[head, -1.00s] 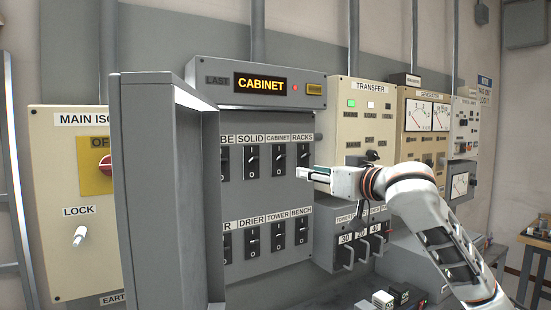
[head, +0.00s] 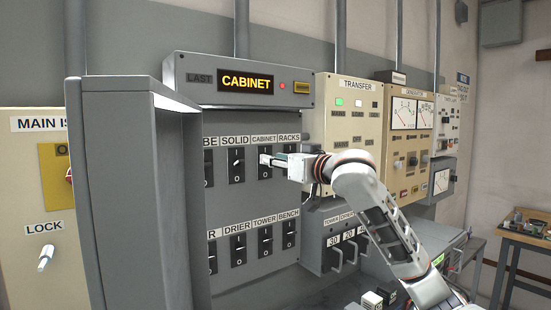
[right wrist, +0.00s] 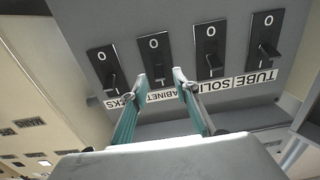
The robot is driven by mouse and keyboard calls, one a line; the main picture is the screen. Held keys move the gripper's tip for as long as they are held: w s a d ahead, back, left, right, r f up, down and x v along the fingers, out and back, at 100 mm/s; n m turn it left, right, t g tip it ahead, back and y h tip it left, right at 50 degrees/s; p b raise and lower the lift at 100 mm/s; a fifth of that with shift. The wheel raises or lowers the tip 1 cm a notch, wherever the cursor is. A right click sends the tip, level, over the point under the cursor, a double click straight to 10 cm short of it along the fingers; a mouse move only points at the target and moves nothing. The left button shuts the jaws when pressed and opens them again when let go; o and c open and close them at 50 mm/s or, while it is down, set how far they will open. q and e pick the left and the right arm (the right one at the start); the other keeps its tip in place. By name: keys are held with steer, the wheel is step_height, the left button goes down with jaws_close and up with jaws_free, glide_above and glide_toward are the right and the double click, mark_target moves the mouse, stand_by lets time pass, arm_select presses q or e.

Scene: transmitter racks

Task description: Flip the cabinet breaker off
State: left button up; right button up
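The cabinet breaker (head: 265,149) is a black toggle in the upper row of the grey panel, under a CABINET label. In the right wrist view the panel appears upside down, and the cabinet breaker (right wrist: 154,52) stands between my fingertips. Its lever leans toward the label, away from the 0 mark. My right gripper (head: 268,160) is at the breaker and hides part of it in the head view. In the right wrist view its two green-sided fingers (right wrist: 161,80) are apart, one on each side of the lever; contact cannot be told. My left gripper is not in view.
The SOLID (head: 236,166) and RACKS (head: 290,150) breakers stand close on either side. A lower breaker row includes the TOWER breaker (head: 265,242). An open grey door (head: 130,200) stands out at left. A display above (head: 247,83) reads CABINET beside a red lamp.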

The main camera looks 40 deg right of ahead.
steer(key=shift+w, duration=0.2)
jaws_close()
